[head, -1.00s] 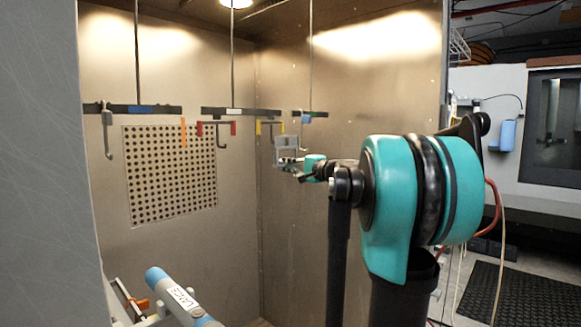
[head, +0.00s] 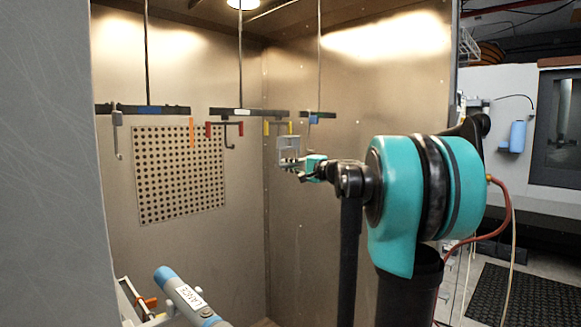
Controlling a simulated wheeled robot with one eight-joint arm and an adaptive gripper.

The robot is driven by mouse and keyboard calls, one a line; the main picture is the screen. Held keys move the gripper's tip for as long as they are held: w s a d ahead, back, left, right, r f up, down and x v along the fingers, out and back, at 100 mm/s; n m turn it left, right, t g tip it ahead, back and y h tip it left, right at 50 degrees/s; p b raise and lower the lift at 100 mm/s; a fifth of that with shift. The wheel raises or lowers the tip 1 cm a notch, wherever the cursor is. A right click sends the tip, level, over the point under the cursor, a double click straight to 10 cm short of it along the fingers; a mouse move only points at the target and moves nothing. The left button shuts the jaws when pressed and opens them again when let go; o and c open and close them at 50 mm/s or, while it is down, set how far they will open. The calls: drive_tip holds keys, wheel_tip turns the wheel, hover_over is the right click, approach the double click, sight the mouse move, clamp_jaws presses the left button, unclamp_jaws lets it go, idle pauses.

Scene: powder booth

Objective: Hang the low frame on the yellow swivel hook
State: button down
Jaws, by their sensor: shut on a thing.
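My gripper (head: 299,164) is shut on a small grey frame (head: 289,143), holding it upright by its lower part. The yellow swivel hook (head: 266,129) hangs from the middle dark bar toward the back right of the booth. The frame's top edge appears just below and slightly right of the hook's yellow-ended crosspiece.
A red-ended hook (head: 228,136) hangs left of the yellow one. A grey hook (head: 118,137) and an orange strip (head: 191,132) hang from the left bar. A blue-marked piece (head: 315,119) hangs on the right bar. A lance (head: 186,295) lies low at left.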

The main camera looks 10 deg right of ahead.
drive_tip(key=shift+x, duration=1.75)
drive_tip(key=shift+f, duration=0.75)
drive_tip(key=c, duration=1.6)
unclamp_jaws()
drive_tip(key=shift+o, duration=0.2)
